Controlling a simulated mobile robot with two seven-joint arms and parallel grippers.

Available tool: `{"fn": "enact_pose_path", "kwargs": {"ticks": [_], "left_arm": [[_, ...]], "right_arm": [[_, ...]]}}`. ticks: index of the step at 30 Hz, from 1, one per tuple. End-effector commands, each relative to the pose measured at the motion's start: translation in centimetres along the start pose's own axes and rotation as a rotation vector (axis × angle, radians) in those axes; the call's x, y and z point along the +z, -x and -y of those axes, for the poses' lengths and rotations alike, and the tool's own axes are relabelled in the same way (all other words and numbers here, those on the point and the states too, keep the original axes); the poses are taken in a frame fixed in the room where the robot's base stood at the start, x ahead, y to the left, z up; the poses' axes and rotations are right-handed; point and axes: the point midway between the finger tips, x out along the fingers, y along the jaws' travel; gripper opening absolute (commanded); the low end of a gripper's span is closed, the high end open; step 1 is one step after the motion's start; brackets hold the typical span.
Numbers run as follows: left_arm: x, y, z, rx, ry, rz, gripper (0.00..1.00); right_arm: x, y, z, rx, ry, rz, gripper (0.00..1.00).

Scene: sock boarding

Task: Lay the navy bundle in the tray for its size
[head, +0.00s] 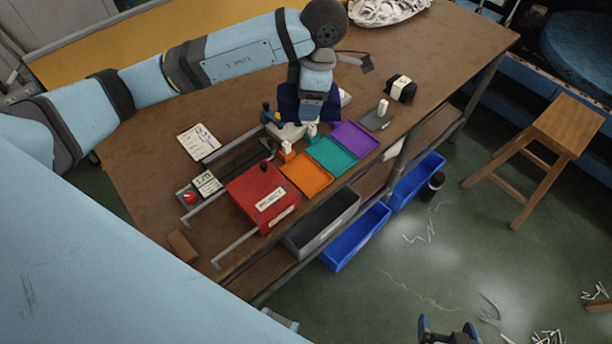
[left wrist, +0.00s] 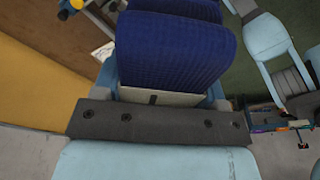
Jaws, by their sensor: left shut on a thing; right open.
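The navy bundle (head: 288,101) is in my left gripper (head: 312,108), above the back of the row of trays on the table. In the left wrist view the ribbed navy bundle (left wrist: 175,50) fills the upper middle, with a pale band or card (left wrist: 158,97) at its near end. Three shallow trays lie in a row: orange (head: 306,176), teal (head: 331,154) and purple (head: 355,138). All three look empty; any size marks are too small to read. My right gripper (head: 447,332) is open and empty at the bottom edge, over the floor.
A red box (head: 262,190) with a label stands left of the orange tray. A black bundle with a white band (head: 400,89) lies beyond a grey plate (head: 376,122). Small upright pieces stand behind the trays. Blue bins (head: 355,238) sit below; a wooden stool (head: 568,125) stands right.

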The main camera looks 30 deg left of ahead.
Motion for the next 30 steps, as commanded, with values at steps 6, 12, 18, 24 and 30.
{"fn": "enact_pose_path", "kwargs": {"ticks": [6,12,18,24,30], "left_arm": [[0.4,-2.0,-0.7,-0.090,0.559,0.001,0.35],[0.6,-3.7,-1.2,-0.173,1.100,-0.001,0.35],[0.8,-5.2,-1.9,-0.250,1.620,-0.001,0.35],[0.8,-6.4,-2.4,-0.310,2.026,0.000,0.35],[0.9,-7.0,-2.6,-0.338,2.218,0.000,0.35]], "right_arm": [[1.2,-0.8,0.1,-0.003,-0.001,0.000,0.95],[2.0,-1.4,0.2,-0.005,-0.001,0.000,0.95],[2.8,-2.0,0.2,-0.006,-0.001,-0.001,0.95],[3.4,-2.4,0.2,-0.007,-0.001,-0.002,0.95],[3.5,-2.5,0.2,-0.007,-0.001,-0.002,0.95]]}}
